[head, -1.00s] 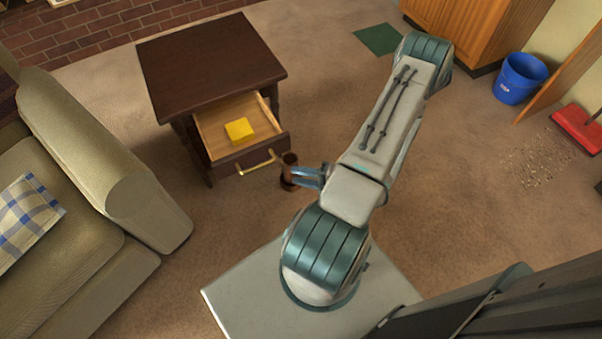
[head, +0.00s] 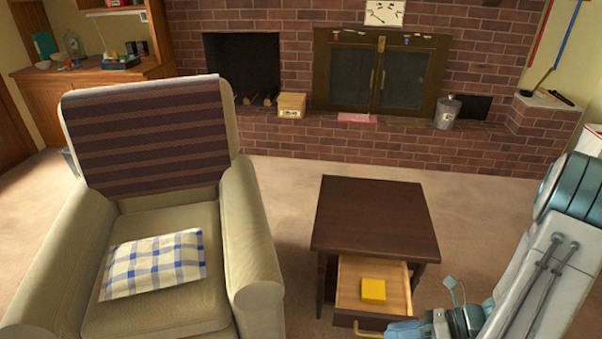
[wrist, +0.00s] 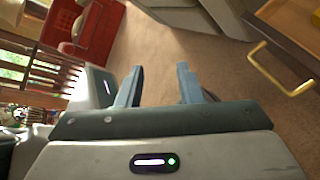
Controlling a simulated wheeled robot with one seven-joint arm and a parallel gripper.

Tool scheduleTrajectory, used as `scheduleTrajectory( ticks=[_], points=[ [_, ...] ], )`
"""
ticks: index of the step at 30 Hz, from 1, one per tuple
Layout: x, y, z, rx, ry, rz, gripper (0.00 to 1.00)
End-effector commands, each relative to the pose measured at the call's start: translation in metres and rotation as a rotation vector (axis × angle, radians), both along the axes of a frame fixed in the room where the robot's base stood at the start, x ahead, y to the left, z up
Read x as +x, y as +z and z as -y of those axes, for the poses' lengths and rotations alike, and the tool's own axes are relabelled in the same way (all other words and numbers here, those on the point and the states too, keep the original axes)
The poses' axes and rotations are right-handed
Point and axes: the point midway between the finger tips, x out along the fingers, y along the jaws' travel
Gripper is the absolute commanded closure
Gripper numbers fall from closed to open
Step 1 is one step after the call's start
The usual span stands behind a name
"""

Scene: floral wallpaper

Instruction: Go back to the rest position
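My gripper is open, its two blue-grey fingers (wrist: 158,88) spread apart with only carpet visible between them in the wrist view. In the head view, part of my arm (head: 535,290) shows at the lower right, beside the small dark wooden table (head: 370,220). The table's drawer (head: 345,290) is pulled open and holds a yellow block (head: 373,291). The drawer's brass handle (wrist: 283,72) is at the upper right of the wrist view, apart from the fingers.
A beige armchair (head: 245,255) with a checked pillow (head: 155,264) stands left of the table. A brick fireplace (head: 290,150) is behind. Open carpet (head: 285,190) lies between the furniture and the hearth.

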Motion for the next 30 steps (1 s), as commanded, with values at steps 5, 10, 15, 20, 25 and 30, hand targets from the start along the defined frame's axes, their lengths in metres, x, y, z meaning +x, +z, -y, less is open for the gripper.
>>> scheduleTrajectory(
  ticks=[5, 10, 15, 20, 25, 30],
  points=[
    [-0.005, 0.061, -0.02, -0.187, 0.333, 0.226, 0.67],
    [-0.013, 0.109, -0.034, -0.344, 0.654, 0.443, 0.67],
    [-0.019, 0.155, -0.044, -0.489, 0.98, 0.664, 0.67],
    [-0.023, 0.2, -0.05, -0.618, 1.286, 0.872, 0.67],
    [-0.026, 0.249, -0.057, -0.75, 1.614, 1.089, 0.67],
    [-0.027, 0.295, -0.062, -0.872, 1.905, 1.275, 0.67]
  ],
)
